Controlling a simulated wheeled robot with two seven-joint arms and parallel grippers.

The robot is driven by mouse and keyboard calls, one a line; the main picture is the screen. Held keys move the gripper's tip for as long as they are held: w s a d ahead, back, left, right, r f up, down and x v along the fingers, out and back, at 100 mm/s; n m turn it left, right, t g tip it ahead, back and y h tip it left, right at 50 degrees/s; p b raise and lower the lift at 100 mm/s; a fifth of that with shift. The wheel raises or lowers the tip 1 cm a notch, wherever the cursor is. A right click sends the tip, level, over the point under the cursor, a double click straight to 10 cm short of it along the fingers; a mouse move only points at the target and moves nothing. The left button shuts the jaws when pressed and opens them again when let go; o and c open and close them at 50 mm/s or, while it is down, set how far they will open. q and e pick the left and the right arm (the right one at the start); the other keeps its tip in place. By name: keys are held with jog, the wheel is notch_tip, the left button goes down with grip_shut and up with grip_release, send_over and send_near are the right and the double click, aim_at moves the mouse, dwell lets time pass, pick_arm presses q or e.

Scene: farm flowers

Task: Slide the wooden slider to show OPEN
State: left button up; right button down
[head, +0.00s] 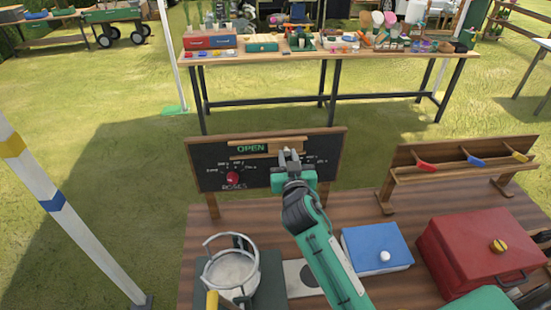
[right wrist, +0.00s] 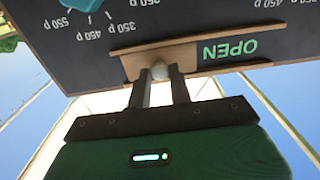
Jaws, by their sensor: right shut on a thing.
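A black chalkboard sign (head: 205,150) with a wooden frame stands at the table's far edge. Two wooden rails run across its upper part, with the green word OPEN (head: 250,148) showing between them. The wooden slider (right wrist: 188,54) sits between the rails, beside OPEN, which is fully readable and upside down in the right wrist view. My right gripper (head: 290,155) is at the sign, right of OPEN in the head view. Its fingers (right wrist: 160,85) are shut on the slider's pale round knob (right wrist: 160,71). My left gripper is not in view.
A grey pot (head: 232,270) stands front left on the wooden table. A blue box (head: 375,243) and a red box (head: 470,250) are right of my right arm. A wooden rack (head: 440,172) with coloured handles stands at the back right.

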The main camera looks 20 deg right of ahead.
jog(key=shift+d, duration=0.1)
jog(key=c, duration=1.6)
grip_release()
jog(key=o, duration=0.3)
jog(key=shift+d, duration=0.2)
jog(key=shift+s+a, duration=0.1)
jog(key=shift+a, duration=0.05)
jog(key=shift+s+a+f, duration=0.1)
jog(key=shift+s, duration=0.2)
jog(key=s+b, duration=0.1)
jog(key=s, duration=0.3)
jog(key=s+a+b, duration=0.1)
jog(key=s+b, duration=0.1)
jog(key=s, duration=0.2)
jog(key=s+a+b, duration=0.1)
jog(key=s, duration=0.3)
jog(key=shift+s+a+b, duration=0.15)
jog(key=shift+s+b, duration=0.25)
